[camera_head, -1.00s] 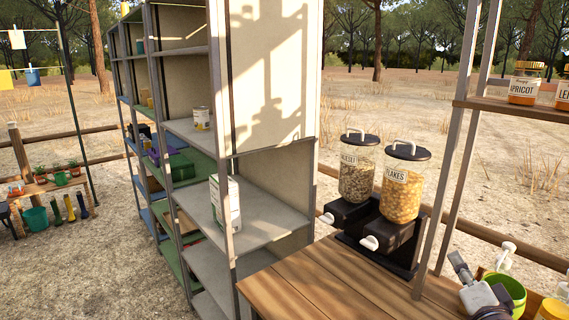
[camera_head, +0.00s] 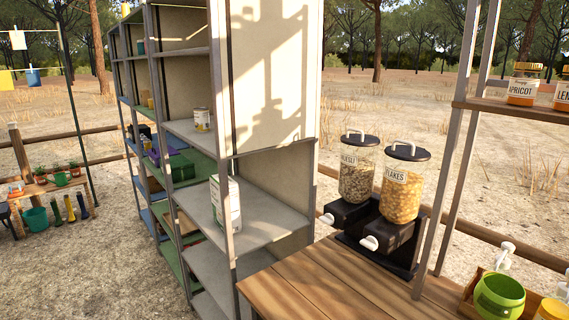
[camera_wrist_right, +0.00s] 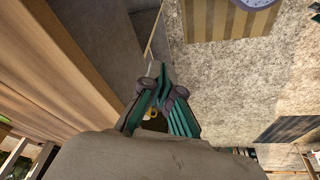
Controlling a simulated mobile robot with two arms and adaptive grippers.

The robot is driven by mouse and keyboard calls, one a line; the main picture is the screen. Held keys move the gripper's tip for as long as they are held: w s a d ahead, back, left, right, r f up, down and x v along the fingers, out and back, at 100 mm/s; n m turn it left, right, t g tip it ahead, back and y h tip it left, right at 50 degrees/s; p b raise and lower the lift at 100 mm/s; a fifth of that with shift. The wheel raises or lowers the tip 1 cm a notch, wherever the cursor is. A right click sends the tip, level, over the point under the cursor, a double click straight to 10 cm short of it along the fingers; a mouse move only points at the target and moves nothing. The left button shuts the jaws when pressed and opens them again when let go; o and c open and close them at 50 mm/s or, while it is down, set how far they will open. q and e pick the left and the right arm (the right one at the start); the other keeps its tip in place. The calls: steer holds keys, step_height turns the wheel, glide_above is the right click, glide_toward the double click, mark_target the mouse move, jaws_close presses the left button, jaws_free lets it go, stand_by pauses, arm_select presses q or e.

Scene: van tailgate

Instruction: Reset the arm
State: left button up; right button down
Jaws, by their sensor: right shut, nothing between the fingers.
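My right gripper (camera_wrist_right: 158,92) shows in the right wrist view, with its dark, teal-edged fingers drawn together and nothing between them. A wooden surface lies to its left and gravelly ground is beyond it on the right. Neither gripper shows in the head view now, and my left gripper is in no frame.
A wooden counter (camera_head: 315,292) bears two cereal dispensers (camera_head: 357,170) (camera_head: 402,185). A green pot (camera_head: 499,296) stands at its right. A metal shelf unit (camera_head: 262,228) with a carton (camera_head: 225,203) and a can (camera_head: 202,119) stands left. A striped mat (camera_wrist_right: 225,18) lies on the ground.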

step_height(320, 180, down, 24)
steer(key=s+g, duration=0.1)
steer(key=s, duration=0.1)
steer(key=s+d+f+g, duration=0.1)
steer(key=s+d+f, duration=0.2)
steer(key=s+f, duration=1.2)
steer(key=shift+s+f, duration=0.3)
steer(key=shift+s, duration=0.45)
